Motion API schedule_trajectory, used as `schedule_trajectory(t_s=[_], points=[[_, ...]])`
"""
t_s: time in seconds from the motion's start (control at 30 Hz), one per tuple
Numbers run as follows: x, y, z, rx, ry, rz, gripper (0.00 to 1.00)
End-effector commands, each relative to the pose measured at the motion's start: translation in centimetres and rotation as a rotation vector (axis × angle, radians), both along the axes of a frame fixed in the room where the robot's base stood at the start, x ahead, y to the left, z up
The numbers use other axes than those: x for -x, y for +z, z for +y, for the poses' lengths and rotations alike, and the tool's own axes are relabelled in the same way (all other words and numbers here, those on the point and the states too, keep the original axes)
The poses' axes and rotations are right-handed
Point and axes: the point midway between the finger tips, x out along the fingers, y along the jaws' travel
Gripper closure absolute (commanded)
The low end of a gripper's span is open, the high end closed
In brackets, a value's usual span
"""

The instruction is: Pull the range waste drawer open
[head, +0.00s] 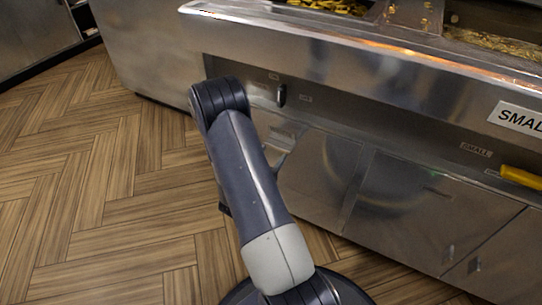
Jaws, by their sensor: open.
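The steel front of the range (310,165) runs across the right half of the head view, with flat panels below its counter edge. One lower panel (400,200) shows right of my arm; I cannot tell which panel is the waste drawer. No panel visibly stands out from the front. A pale metallic shape (280,150) shows just right of my arm, too unclear to name. My arm rises from the bottom and bends near the range front. My gripper is not visible; my own arm may hide it.
A small dark knob or lever (281,95) is on the upper range front. Food trays (330,6) are on top. Wooden floor (90,190) at the left is clear.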

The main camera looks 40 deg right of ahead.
Motion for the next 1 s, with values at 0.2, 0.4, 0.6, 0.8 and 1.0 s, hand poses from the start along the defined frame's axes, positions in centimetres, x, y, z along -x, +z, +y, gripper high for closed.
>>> schedule_trajectory(t_s=[0.2,0.4,0.6,0.8,1.0], points=[[0.0,0.0,0.0,0.000,0.000,0.000,0.22],[0.0,0.0,0.0,0.000,0.000,0.000,0.06],[0.0,0.0,0.0,0.000,0.000,0.000,0.00],[0.2,0.0,0.6,-0.001,0.002,0.002,0.00],[1.3,0.1,3.4,0.000,0.006,0.004,0.00]])
